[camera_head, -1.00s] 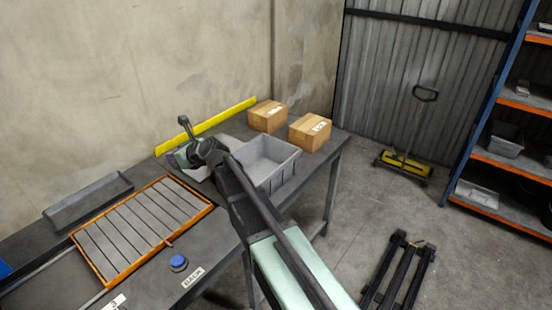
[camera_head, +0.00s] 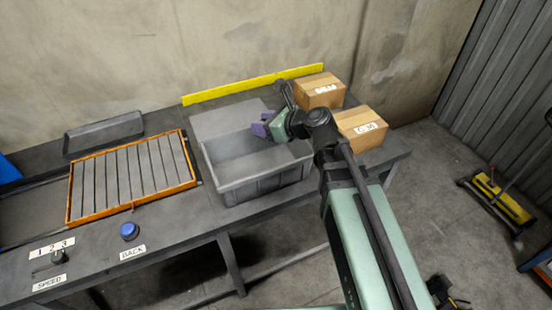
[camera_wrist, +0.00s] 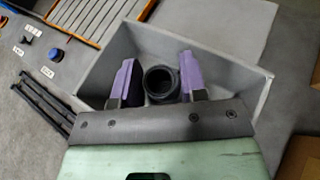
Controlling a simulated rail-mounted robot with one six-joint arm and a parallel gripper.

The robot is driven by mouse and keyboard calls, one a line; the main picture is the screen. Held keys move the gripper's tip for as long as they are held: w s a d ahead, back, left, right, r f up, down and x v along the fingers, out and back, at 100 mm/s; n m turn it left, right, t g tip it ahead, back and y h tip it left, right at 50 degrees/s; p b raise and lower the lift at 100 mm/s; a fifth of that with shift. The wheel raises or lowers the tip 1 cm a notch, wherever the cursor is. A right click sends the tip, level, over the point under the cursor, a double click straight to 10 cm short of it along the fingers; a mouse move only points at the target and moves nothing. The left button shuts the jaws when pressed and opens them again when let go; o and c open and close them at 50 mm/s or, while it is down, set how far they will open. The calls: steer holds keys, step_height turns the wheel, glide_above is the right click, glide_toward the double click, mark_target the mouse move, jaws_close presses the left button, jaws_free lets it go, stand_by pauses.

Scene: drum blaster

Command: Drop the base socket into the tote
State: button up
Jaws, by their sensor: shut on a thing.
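The tote (camera_head: 262,186) is a grey open-topped bin on the bench, and it also fills the middle of the wrist view (camera_wrist: 236,91). My gripper (camera_head: 262,129) has purple fingers and is over the tote's opening, towards its right side in the head view. In the wrist view my gripper (camera_wrist: 160,80) is shut on the base socket (camera_wrist: 160,82), a dark round piece with a hollow ring-shaped end. The socket is above the tote's inside; its height over the floor is hard to tell. In the head view the fingers hide the socket.
An orange-framed roller section (camera_head: 130,178) lies left of the tote. Two cardboard boxes (camera_head: 320,91) (camera_head: 361,129) stand to the right. A yellow bar (camera_head: 253,85) runs along the wall behind. A blue button (camera_head: 129,231) is near the bench's front edge.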

steer(key=shift+s+a, duration=0.1)
steer(key=shift+a, duration=0.2)
steer(key=shift+a+f+b, duration=0.15)
steer(key=shift+f+b, duration=0.15)
step_height(320, 180, down, 5)
steer(key=b, duration=0.5)
steer(key=shift+f, duration=0.2)
steer(key=o, duration=1.3)
steer(key=shift+c, duration=0.2)
steer(key=p+v, duration=0.2)
steer(key=v, duration=0.5)
steer(key=shift+d, duration=0.25)
